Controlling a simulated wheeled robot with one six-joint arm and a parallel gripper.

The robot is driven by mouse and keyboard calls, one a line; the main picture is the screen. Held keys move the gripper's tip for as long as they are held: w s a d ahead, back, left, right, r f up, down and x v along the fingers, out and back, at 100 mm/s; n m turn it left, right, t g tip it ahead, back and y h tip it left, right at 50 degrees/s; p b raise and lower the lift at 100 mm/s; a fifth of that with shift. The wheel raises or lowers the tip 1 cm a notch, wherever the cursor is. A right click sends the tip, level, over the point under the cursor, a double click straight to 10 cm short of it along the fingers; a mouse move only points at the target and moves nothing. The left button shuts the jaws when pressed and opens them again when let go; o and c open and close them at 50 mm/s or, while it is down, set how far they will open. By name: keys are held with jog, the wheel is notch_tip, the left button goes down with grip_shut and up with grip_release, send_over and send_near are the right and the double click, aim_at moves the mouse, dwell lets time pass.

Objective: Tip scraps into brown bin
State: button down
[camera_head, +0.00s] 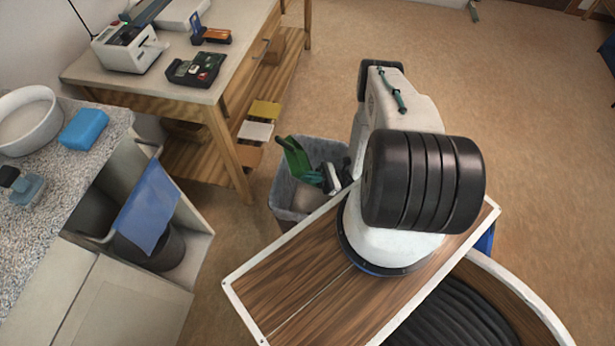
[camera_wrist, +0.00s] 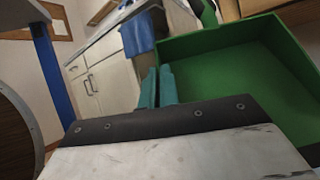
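A green open-topped tray (camera_head: 296,158) is tilted steeply over a bin (camera_head: 284,214) with a grey liner, beside my base. The tray also shows in the wrist view (camera_wrist: 245,75), where the visible part of its inside looks bare. My gripper (camera_wrist: 160,87) has its two teal fingers close together at the tray's near left wall and appears shut on it. In the head view my gripper (camera_head: 331,178) is over the bin, partly hidden by my arm. Something pale lies inside the bin, but I cannot tell what it is. No scraps are clearly visible in the tray.
A wooden workbench (camera_head: 222,97) with devices stands behind the bin, its lower shelf close by. At left, a counter (camera_head: 60,185) holds a white basin (camera_head: 28,120) and a blue block (camera_head: 84,129). Below hangs a blue cloth (camera_head: 150,207).

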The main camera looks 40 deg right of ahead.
jog(key=shift+a+f, duration=0.2)
jog(key=shift+r, duration=0.45)
jog(key=shift+f, duration=0.45)
jog(key=shift+d+r, duration=0.1)
jog(key=shift+r, duration=0.4)
jog(key=shift+f, duration=0.55)
